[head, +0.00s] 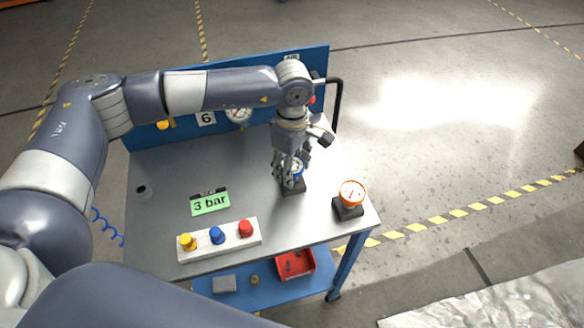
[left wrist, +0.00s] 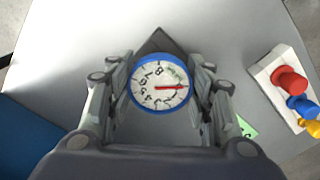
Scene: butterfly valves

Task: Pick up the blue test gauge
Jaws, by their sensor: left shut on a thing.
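The blue test gauge (left wrist: 160,86) has a blue rim, a white dial and a red needle. In the left wrist view it sits between the two fingers of my left gripper (left wrist: 158,100), which is shut on it. In the head view my left gripper (head: 290,172) points down over the gauge, and its fingers hide most of it. A dark stand (head: 293,187) shows just under the gauge; I cannot tell whether the gauge still touches it. My right gripper is not in view.
An orange gauge (head: 352,193) stands on a dark block near the table's right edge. A white strip with yellow, blue and red buttons (head: 218,236) lies at the front. A green "3 bar" card (head: 210,204) stands left. A blue back panel (head: 180,85) rises behind.

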